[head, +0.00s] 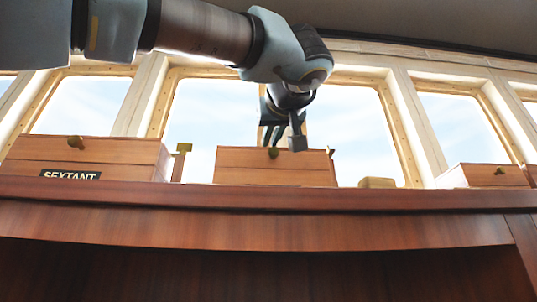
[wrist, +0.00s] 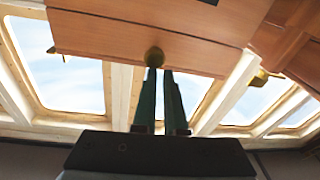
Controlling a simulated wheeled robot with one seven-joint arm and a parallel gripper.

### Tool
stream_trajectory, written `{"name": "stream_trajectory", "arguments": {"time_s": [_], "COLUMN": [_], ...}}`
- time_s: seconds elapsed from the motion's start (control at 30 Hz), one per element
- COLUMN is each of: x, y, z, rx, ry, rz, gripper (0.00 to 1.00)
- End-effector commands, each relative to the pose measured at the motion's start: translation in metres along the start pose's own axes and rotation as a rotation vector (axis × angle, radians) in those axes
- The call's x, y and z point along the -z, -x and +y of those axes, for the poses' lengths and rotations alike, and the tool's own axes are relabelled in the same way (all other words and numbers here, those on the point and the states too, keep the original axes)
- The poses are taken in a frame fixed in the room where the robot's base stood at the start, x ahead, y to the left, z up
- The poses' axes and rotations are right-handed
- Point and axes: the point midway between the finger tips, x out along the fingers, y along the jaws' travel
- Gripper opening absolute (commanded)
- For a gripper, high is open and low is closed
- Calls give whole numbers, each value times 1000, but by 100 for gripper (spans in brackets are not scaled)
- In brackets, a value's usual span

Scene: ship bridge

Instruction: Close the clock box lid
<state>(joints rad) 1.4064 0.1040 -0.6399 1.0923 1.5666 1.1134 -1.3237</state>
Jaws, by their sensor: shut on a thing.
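A brown wooden box (head: 240,166) with a brass knob (head: 273,153) stands on the wooden counter below the middle window. I take it as the clock box, though no label on it is readable. My gripper (head: 271,145) reaches down to the knob from above. In the wrist view the fingertips (wrist: 159,72) meet the knob (wrist: 154,56) at the edge of the box's wooden panel (wrist: 110,35), shut on it. The knob partly hides the contact. The lid's exact angle cannot be told from these views.
A box labelled SEXTANT (head: 110,155) stands to the left, with a brass piece (head: 180,160) beside it. A small tan block (head: 377,182) and another wooden box (head: 485,176) are to the right. The counter edge (head: 250,205) runs across the front.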

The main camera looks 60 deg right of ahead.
Motion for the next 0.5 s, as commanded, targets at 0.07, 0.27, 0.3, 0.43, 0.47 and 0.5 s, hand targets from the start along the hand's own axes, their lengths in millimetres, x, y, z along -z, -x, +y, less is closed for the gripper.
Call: {"name": "stream_trajectory", "arguments": {"time_s": [0.07,0.27,0.3,0.43,0.47,0.5], "x": [-26,-26,-25,-21,-19,-17], "y": [-3,-1,1,16,22,30], "z": [7,7,7,7,7,6], "rx": [-4,-5,-5,-8,-8,-7], "ry": [-15,-15,-15,-15,-14,-12], "rz": [-45,-45,-44,-39,-35,-31], "gripper": [0,0,0,0,0,0]}}
